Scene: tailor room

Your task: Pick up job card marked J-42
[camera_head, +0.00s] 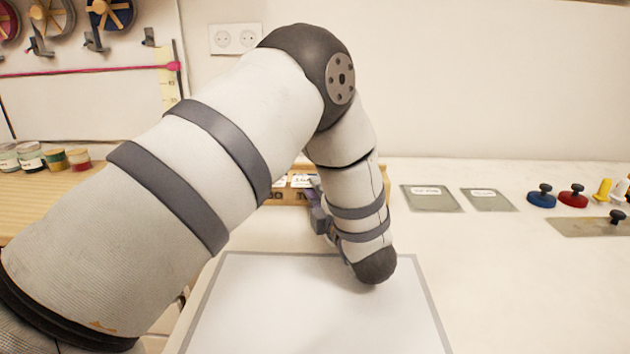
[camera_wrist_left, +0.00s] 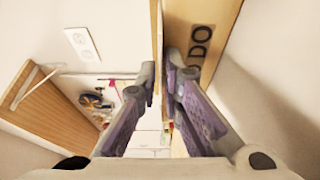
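A wooden box (camera_head: 291,198) with dark lettering on its front stands on the table behind my left wrist. It holds small white-labelled cards (camera_head: 302,181); their marks are too small to read, so I cannot tell which is J-42. I cannot tell whether that is a card or box wall. Wood lettered "DO" (camera_wrist_left: 205,40) is beside the right finger. My right gripper is not in view.
A grey-bordered white mat (camera_head: 320,315) lies in front, under my left wrist. Two grey labelled plates (camera_head: 432,198) (camera_head: 488,200) lie to the right, then blue (camera_head: 542,197) and red (camera_head: 573,196) knobbed weights. Jars (camera_head: 30,156) stand at the left. The table's right front is clear.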

